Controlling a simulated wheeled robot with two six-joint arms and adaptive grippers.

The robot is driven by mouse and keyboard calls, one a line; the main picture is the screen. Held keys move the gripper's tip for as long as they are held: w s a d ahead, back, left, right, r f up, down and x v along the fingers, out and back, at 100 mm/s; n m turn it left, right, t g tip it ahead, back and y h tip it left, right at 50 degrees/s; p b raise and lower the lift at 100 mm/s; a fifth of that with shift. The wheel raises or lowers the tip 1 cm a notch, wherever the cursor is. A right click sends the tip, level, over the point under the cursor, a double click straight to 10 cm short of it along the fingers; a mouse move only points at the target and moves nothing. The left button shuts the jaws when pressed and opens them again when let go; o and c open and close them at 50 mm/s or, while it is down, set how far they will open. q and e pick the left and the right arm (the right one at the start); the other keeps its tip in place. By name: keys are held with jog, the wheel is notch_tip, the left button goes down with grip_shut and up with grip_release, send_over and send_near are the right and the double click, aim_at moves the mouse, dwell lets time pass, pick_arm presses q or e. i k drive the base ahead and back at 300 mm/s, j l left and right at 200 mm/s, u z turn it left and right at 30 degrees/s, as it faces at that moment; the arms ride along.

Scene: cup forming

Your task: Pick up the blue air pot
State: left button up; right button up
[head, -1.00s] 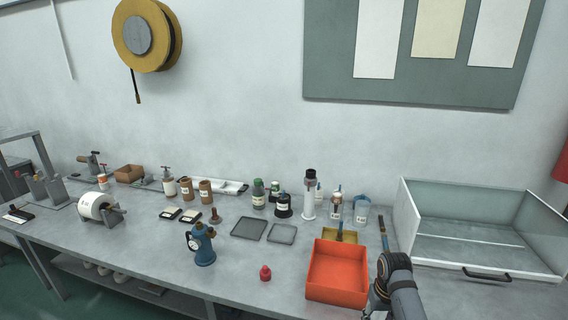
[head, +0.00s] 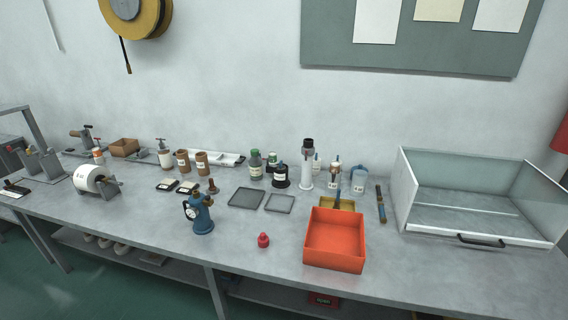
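The blue air pot (head: 201,217) stands upright on the grey workbench (head: 130,211), left of centre and near the front edge. A round white gauge shows on its left side, and a brownish fitting is on top. Nothing touches it. Neither of my grippers is in the head view.
A red cap-like piece (head: 263,241) and an open orange bin (head: 334,242) stand to the right of the pot. Two flat grey trays (head: 246,198) lie behind it. A glass-sided box (head: 470,215) is at the right. The bench left of the pot is clear up to a white roll (head: 92,180).

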aim_at(198, 211)
jog(key=i+j+u, duration=0.35)
jog(key=j, duration=0.15)
jog(key=i+j+u, duration=0.3)
jog(key=k+j, duration=0.05)
jog(key=j, duration=0.1)
